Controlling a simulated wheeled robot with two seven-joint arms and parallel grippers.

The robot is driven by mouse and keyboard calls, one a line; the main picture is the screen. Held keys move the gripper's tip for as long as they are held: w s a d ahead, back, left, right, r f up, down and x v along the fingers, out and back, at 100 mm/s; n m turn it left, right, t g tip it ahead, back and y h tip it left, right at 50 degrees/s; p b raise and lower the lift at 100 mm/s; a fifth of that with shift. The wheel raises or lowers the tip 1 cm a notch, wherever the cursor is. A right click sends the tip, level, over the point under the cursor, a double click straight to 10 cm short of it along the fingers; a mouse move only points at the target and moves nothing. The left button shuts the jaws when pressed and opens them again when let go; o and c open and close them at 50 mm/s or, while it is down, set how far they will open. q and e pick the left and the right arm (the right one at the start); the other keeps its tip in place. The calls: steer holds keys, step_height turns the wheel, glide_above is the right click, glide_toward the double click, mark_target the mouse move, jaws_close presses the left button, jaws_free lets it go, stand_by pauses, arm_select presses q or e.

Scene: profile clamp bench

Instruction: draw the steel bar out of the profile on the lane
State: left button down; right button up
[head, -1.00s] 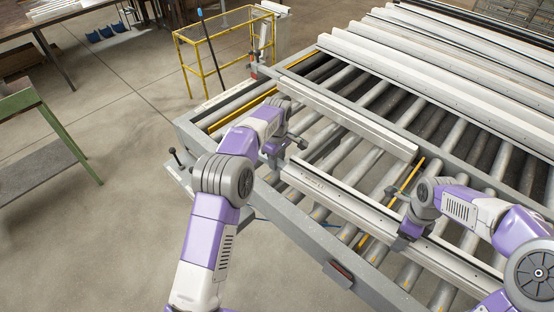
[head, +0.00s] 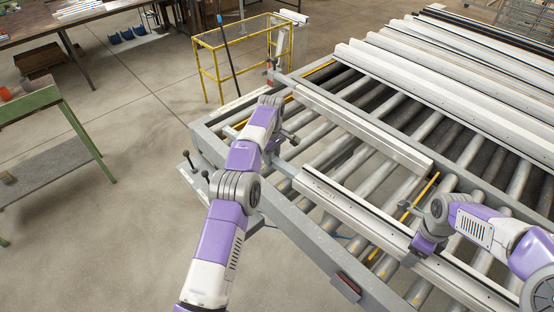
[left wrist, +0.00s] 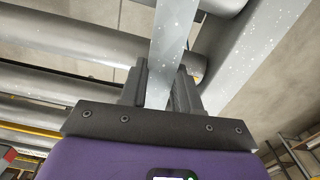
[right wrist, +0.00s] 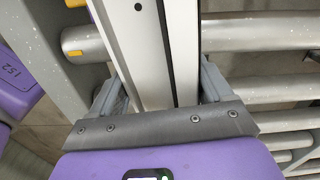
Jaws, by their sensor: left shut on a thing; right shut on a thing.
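The profile (head: 355,215) is a long pale channel lying on the near side of the roller lane. The steel bar (head: 284,168) is a flat grey strip sticking out of the profile's left end. My left gripper (head: 270,153) is shut on the bar beyond that end; in the left wrist view the bar (left wrist: 170,45) runs between the fingers (left wrist: 160,88). My right gripper (head: 422,243) is shut across the profile farther right; the right wrist view shows the profile (right wrist: 150,60) between its fingers (right wrist: 160,95). The bar inside the profile is hidden.
The roller lane has a grey frame (head: 335,255). Another profile (head: 370,135) lies behind on the rollers, with several more stacked (head: 450,75) at the back right. A yellow rail cage (head: 205,70) stands beyond the left end. The floor at left is open before a green-framed bench (head: 75,125).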

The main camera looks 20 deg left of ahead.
arm_select(q)
steer(key=shift+w+a+r, duration=0.1)
steer(key=shift+w+a, duration=0.1)
steer(key=shift+a, duration=0.3)
steer(key=c, duration=0.7)
jaws_free()
steer(key=shift+c, duration=0.2)
steer(key=shift+d, duration=0.1)
